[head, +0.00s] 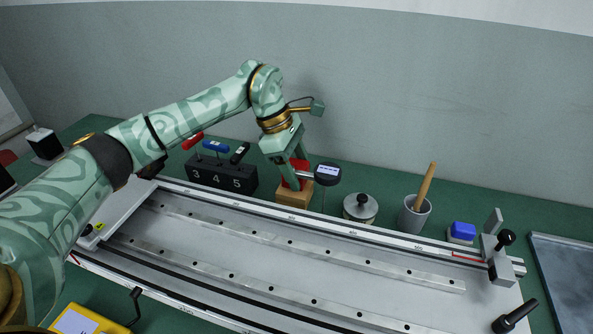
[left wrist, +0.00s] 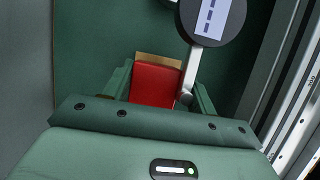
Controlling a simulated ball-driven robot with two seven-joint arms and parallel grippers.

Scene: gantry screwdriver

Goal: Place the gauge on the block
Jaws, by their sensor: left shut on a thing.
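The gauge has a round black dial with a pale display (head: 328,174) and a red body. My left gripper (head: 293,178) points down and is shut on the gauge's red part, which shows between the fingers in the left wrist view (left wrist: 155,82). The dial sticks out to the right of the fingers, with a thin stem below it. The wooden block (head: 294,195) stands directly under the gripper, behind the long rail. Its edge shows beyond the red part in the left wrist view (left wrist: 158,59). I cannot tell whether the gauge touches the block. My right gripper is not in view.
A black holder (head: 222,176) with numbered tools stands left of the block. A knobbed metal pot (head: 360,208) and a grey cup (head: 414,215) with a wooden handle stand to the right. The long white gantry bed (head: 330,262) fills the front.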

